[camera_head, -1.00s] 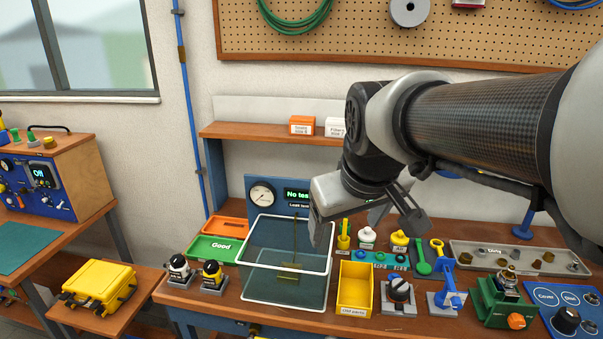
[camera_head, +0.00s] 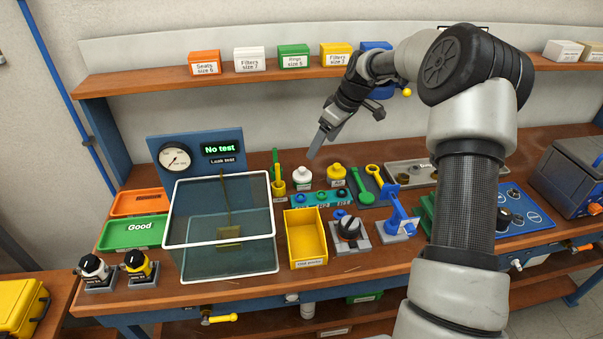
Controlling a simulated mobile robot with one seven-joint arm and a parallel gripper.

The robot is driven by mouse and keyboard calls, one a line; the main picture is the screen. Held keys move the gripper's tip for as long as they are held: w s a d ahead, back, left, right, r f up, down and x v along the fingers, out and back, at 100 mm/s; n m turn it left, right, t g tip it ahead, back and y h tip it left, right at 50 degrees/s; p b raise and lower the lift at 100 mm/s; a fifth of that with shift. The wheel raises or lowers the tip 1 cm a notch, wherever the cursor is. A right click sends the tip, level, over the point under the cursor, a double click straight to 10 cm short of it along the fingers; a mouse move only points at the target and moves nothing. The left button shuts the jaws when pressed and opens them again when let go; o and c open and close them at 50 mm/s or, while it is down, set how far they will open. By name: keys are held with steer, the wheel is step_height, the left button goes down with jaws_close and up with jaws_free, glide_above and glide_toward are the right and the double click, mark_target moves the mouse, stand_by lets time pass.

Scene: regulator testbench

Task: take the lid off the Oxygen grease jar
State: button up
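Two small lidded jars stand together on the bench behind the row of coloured fittings. One is a white jar (camera_head: 302,178) with a white lid. The other is a yellow jar (camera_head: 337,175) with a yellow lid. Their labels are too small to read, so I cannot tell which is the Oxygen grease jar. Both lids appear to be on. My gripper (camera_head: 316,152) points down above and just behind the white jar, apart from both jars. I see its fingers edge-on, so their opening is hidden. Nothing shows hanging from it.
A clear tank (camera_head: 221,262) with a white rim stands left of a yellow bin (camera_head: 306,240). A yellow cup with upright tools (camera_head: 278,187) is left of the white jar. A blue-green fittings rack (camera_head: 317,199) lies in front of the jars. A shelf (camera_head: 140,80) with boxes runs behind.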

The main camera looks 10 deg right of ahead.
glide_toward(305, 170)
step_height(305, 170, down, 4)
steer(key=w, duration=0.1)
steer(key=shift+a+p+x, duration=0.25)
steer(key=shift+p+x, duration=0.2)
steer(key=shift+x, duration=1.05)
steer(key=shift+a+p+x, duration=0.25)
steer(key=shift+p+x, duration=0.2)
steer(key=shift+x, duration=1.1)
steer(key=shift+w+r, duration=0.15)
steer(key=shift+r, duration=0.1)
steer(key=shift+c, duration=0.5)
steer(key=c, duration=1)
